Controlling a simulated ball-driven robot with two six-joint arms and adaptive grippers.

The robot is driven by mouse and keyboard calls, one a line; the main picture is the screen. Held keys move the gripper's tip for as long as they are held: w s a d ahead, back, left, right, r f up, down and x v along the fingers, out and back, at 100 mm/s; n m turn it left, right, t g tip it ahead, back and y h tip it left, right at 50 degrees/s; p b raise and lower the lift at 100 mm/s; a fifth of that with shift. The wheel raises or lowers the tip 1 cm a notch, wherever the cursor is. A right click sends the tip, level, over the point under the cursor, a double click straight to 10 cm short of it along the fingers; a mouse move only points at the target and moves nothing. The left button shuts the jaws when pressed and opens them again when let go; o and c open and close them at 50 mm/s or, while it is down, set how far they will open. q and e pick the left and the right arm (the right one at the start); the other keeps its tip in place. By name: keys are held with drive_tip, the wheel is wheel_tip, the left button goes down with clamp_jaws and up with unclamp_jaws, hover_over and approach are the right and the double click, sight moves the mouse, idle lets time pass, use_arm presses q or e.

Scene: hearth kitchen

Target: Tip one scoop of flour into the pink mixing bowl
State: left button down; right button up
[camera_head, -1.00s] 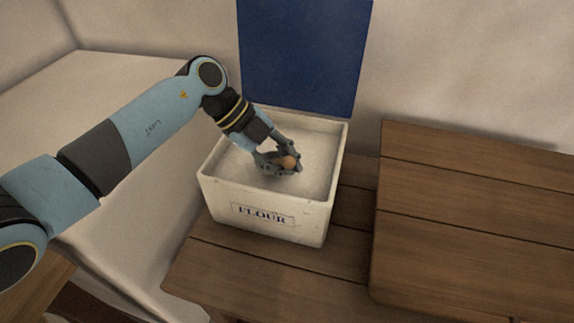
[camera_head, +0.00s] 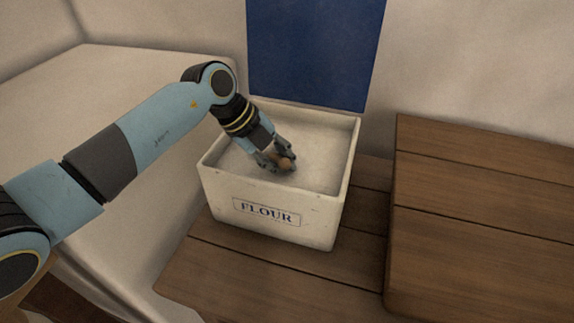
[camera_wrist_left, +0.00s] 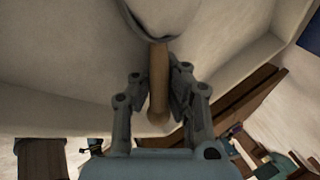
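The white flour bin (camera_head: 262,216), labelled FLOUR, stands open on the wooden surface, with flour (camera_head: 318,160) inside. My left gripper (camera_head: 282,160) reaches down inside the bin. In the left wrist view the handle (camera_wrist_left: 158,85) lies between the fingers, and the scoop's dark rim (camera_wrist_left: 155,38) shows at the top against the pale flour. How full the scoop is cannot be told. The pink mixing bowl is not in view, nor is my right gripper.
The blue lid (camera_head: 316,50) stands upright behind the bin. A raised wooden block or counter (camera_head: 480,220) lies to the right, apart from the bin. A pale surface (camera_head: 110,100) is at the left. Bare planks (camera_head: 250,285) lie in front of the bin.

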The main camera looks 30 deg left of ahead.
use_arm(q)
drive_tip(key=r+p, duration=0.1)
drive_tip(key=r+y+p, duration=0.1)
drive_tip(key=p, duration=0.1)
drive_tip(key=shift+w+a+r+t, duration=0.15)
drive_tip(key=shift+a+r+t, duration=0.05)
drive_tip(key=shift+r+t, duration=0.1)
drive_tip(key=shift+m+y, duration=0.3)
drive_tip(key=r+p, duration=0.4)
drive_tip(key=shift+d+r+p, duration=0.25)
drive_tip(key=shift+r+p, duration=0.05)
drive_tip(key=shift+p, duration=0.05)
drive_tip(key=shift+s+d+r+t+y+p, duration=0.1)
drive_tip(key=shift+s+r+t+y+p, duration=0.05)
drive_tip(key=shift+r+p, duration=0.65)
drive_tip(key=shift+s+d+r+t+y+p, duration=0.1)
drive_tip(key=shift+r+t+y+p, duration=0.05)
drive_tip(key=shift+r+p, duration=0.65)
drive_tip(key=shift+f, duration=0.1)
